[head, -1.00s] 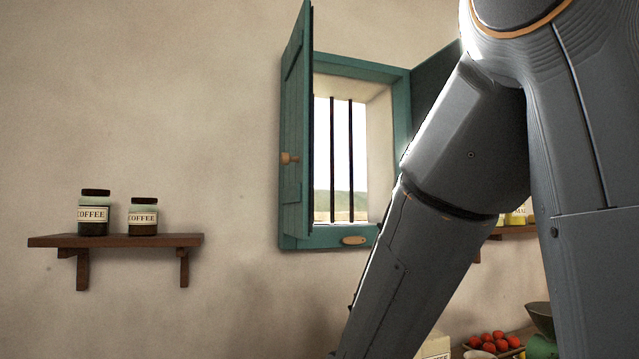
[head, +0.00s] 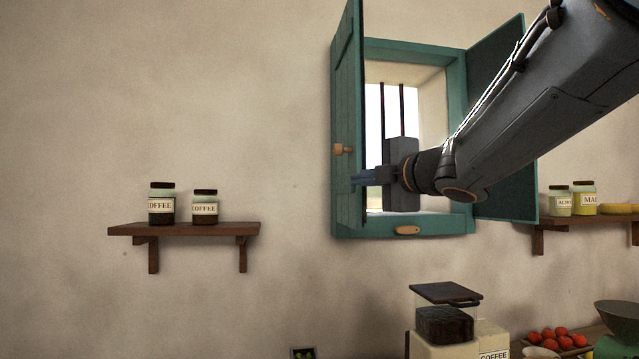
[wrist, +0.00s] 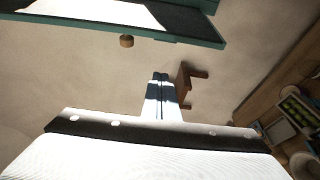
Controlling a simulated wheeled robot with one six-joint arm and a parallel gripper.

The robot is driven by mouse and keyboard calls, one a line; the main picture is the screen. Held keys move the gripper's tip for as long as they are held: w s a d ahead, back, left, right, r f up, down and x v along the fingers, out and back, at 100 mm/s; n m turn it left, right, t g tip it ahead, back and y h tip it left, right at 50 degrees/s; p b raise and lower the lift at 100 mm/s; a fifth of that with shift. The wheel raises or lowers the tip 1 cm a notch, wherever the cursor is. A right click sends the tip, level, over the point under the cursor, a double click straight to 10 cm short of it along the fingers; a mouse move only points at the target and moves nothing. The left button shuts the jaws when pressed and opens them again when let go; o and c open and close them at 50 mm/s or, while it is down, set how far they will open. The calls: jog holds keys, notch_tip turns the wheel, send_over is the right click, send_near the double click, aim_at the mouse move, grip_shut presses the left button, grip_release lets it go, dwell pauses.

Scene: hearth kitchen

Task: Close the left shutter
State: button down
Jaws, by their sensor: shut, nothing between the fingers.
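The left shutter (head: 347,110) is a teal board standing open, swung out from the window's left side. Its small wooden knob (head: 342,149) is on the left of the board. In the wrist view the shutter (wrist: 205,32) crosses the top, with the knob (wrist: 126,41) below its edge. My gripper (head: 358,179) is shut and empty, its fingers pointing left across the shutter's lower part in the head view. In the wrist view my fingertips (wrist: 160,75) are below the shutter with a gap of wall between. I cannot tell whether anything touches.
The right shutter (head: 510,130) stands open behind my arm. Dark bars (head: 402,110) cross the window opening. A shelf with coffee jars (head: 185,229) is at left, another shelf (head: 590,219) at right. A coffee grinder (head: 445,325) stands below the window.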

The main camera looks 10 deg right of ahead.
jog(key=w+d+p, duration=0.1)
jog(key=w+p, duration=0.2)
jog(key=w, duration=0.5)
jog(key=shift+d, duration=0.2)
jog(key=shift+d, duration=0.1)
